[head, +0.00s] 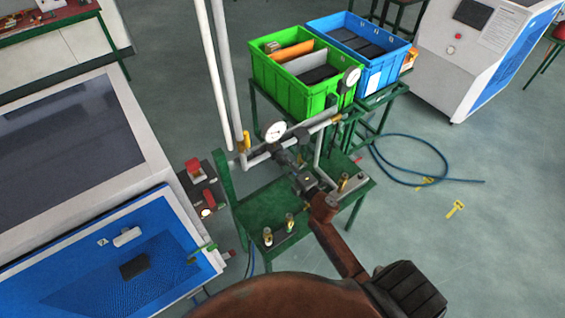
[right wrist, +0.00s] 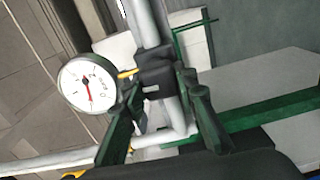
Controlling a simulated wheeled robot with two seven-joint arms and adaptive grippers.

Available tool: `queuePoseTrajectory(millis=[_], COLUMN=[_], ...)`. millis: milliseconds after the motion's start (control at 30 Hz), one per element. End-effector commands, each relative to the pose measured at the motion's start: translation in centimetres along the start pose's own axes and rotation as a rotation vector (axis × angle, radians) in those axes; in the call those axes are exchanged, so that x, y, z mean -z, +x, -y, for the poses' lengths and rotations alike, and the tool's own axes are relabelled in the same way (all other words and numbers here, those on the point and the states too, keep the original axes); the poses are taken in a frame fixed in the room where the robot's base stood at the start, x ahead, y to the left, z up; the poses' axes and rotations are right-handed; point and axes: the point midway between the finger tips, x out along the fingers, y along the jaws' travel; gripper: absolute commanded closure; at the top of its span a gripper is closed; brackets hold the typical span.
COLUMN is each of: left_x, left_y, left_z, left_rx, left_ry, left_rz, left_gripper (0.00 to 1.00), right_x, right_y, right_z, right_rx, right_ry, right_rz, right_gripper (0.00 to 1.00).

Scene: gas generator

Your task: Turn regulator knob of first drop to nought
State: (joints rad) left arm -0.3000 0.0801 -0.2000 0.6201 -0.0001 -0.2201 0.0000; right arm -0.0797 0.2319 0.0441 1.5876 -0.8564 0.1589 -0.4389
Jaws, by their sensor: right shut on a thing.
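The regulator (right wrist: 155,72) is a dark block on a grey pipe, with a round white gauge (right wrist: 88,85) beside it; the gauge's red needle points down. In the head view this gauge (head: 275,131) stands on the pipe rig above the green table. My right gripper (head: 292,163) reaches up to the regulator from the front. In the right wrist view its two fingers (right wrist: 160,100) are on either side just below the block, shut on the regulator knob. The knob itself is mostly hidden by the fingers. My left gripper is not in view.
A second gauge (head: 351,76) sits farther along the pipe. Small brass-topped fittings (head: 268,236) stand on the green table (head: 258,207). Green (head: 289,92) and blue (head: 372,72) crates are behind. A blue-and-white machine (head: 160,235) is at left; a blue hose (head: 425,180) lies on open floor.

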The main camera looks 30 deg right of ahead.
Motion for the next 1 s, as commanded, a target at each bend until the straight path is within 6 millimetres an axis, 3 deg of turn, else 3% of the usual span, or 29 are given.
queuePoseTrajectory(millis=[667, 700, 933, 1000], left_x=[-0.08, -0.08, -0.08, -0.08], left_y=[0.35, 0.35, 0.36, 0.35], left_z=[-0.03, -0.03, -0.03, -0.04], left_rx=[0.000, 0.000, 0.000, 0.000], left_ry=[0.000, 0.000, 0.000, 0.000], left_rz=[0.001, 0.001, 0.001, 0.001], left_gripper=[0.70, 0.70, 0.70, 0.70], right_x=[0.07, 0.07, 0.02, 0.01], right_y=[-0.03, -0.03, -0.03, -0.02], right_z=[0.14, 0.14, 0.10, 0.08], right_rx=[0.002, 0.002, 0.001, 0.001], right_ry=[-0.062, -0.062, -0.060, -0.059], right_rz=[-0.001, -0.001, 0.000, 0.000], right_gripper=[0.97, 0.71, 0.55, 0.55])
